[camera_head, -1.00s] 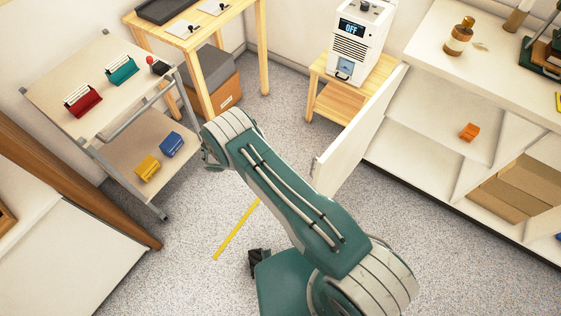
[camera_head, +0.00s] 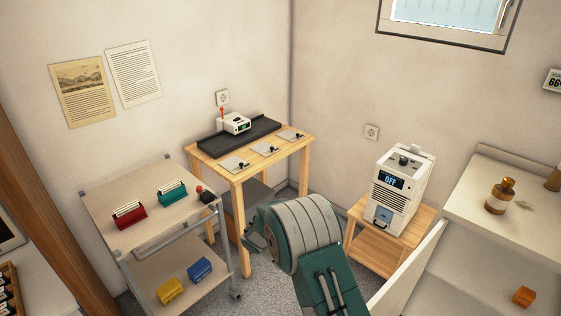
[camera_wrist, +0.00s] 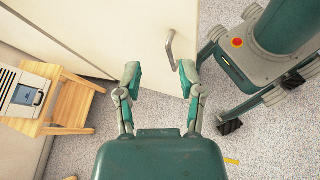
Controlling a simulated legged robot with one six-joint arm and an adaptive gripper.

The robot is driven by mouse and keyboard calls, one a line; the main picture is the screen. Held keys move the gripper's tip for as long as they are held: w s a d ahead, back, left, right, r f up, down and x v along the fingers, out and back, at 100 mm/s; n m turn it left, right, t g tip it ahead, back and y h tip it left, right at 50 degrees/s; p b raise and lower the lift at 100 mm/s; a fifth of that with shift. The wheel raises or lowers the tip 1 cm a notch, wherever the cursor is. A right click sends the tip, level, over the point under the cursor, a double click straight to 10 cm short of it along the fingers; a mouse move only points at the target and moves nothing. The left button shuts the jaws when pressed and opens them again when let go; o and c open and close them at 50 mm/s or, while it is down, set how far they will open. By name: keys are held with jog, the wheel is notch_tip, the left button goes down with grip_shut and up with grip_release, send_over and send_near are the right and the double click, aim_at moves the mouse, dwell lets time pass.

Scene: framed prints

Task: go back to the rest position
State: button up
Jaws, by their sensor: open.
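My gripper (camera_wrist: 160,78) shows in the wrist view with its two fingers spread apart and nothing between them. Beyond the fingers is a pale cabinet door (camera_wrist: 110,30) with a metal handle (camera_wrist: 170,48); the handle appears near the right fingertip, and I cannot tell the distance. My own body and legs show at the right of the wrist view. In the head view my green and white arm (camera_head: 305,240) rises at the bottom centre; the gripper fingers are not visible there.
A wooden stand (camera_head: 408,235) carries a white machine (camera_head: 400,190) reading OFF. A grey cart (camera_head: 150,240) with colored boxes stands left, and a wooden table (camera_head: 235,178) stands behind the arm. A white shelf unit (camera_head: 460,210) with its door open is at the right.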

jog(key=s+d+r+m+t+y, duration=0.2)
jog(key=s+r+m+y, duration=0.15)
jog(key=r, duration=0.55)
jog(key=s+d+r+m+t+y, duration=0.1)
jog(key=s+d+r+m+y, duration=0.25)
jog(key=r, duration=0.65)
jog(key=s+r+m+t+y, duration=0.2)
jog(key=s+r+t, duration=0.1)
jog(key=s, duration=0.4)
jog(key=s+r+m+t+y, duration=0.2)
jog(key=s+r+t, duration=0.2)
jog(key=s, duration=0.3)
jog(key=shift+d+t+y, duration=0.3)
jog(key=shift+t, duration=0.1)
